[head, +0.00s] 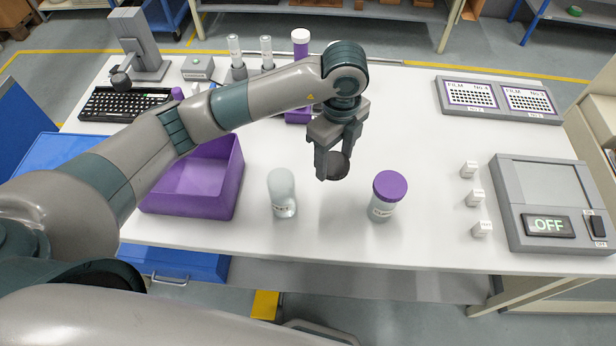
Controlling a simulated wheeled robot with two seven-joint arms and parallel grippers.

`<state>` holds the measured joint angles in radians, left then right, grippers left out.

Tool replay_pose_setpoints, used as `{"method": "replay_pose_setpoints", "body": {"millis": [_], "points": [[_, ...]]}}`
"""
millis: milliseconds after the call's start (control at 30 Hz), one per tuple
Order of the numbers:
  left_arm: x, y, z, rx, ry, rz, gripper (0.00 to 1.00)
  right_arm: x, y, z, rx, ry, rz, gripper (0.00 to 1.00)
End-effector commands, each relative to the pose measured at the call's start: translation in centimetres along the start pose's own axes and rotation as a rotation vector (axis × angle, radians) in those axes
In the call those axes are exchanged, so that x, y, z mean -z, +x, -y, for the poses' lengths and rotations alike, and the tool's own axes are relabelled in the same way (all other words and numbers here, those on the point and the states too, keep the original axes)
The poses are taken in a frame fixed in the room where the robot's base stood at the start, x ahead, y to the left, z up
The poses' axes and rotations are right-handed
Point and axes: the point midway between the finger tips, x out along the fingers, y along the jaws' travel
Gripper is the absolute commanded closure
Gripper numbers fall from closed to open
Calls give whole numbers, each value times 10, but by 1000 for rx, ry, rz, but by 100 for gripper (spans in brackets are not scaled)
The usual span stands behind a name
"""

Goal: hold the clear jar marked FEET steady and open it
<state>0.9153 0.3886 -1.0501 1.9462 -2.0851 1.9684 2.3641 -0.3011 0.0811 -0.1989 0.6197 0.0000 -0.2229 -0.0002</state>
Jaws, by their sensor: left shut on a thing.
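A clear, whitish jar (283,196) stands upright near the front middle of the white table. Its small dark label is too small to read surely, and no coloured lid shows on it. A second clear jar (382,211) with a purple lid (390,185) stands upright to its right, its label also hard to read. My left gripper (336,162) is shut on a dark round piece (338,167), which looks like a lid. It is above the table between the two jars, apart from both. My right gripper is not in view.
A purple open bin (192,207) stands left of the clear jar. A keyboard (124,102) and stand are at back left. The table's middle right is clear.

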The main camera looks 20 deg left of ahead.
Motion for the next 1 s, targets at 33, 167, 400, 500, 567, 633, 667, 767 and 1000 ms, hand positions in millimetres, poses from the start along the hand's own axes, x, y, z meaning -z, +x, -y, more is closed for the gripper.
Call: {"method": "replay_pose_setpoints", "body": {"millis": [33, 167, 400, 500, 567, 633, 667, 767, 1000], "points": [[0, 0, 0, 0, -2, 0, 71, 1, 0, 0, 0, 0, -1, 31], [0, 0, 0, 0, 0, 0, 71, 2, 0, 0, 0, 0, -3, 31], [0, 7, 0, -2, 0, 0, 71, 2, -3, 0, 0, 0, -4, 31], [0, 18, -1, -4, 0, 0, 71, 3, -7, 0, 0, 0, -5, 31], [0, 28, -1, -4, 0, 0, 71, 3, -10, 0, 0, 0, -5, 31], [0, 38, -1, -4, 0, 0, 71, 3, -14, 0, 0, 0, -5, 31], [0, 43, -1, -4, 0, 0, 71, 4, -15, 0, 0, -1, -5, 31], [0, 56, -1, -3, 1, 1, 71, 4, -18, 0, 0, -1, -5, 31], [0, 63, 0, 1, 2, -1, 71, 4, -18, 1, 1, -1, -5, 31]]}}
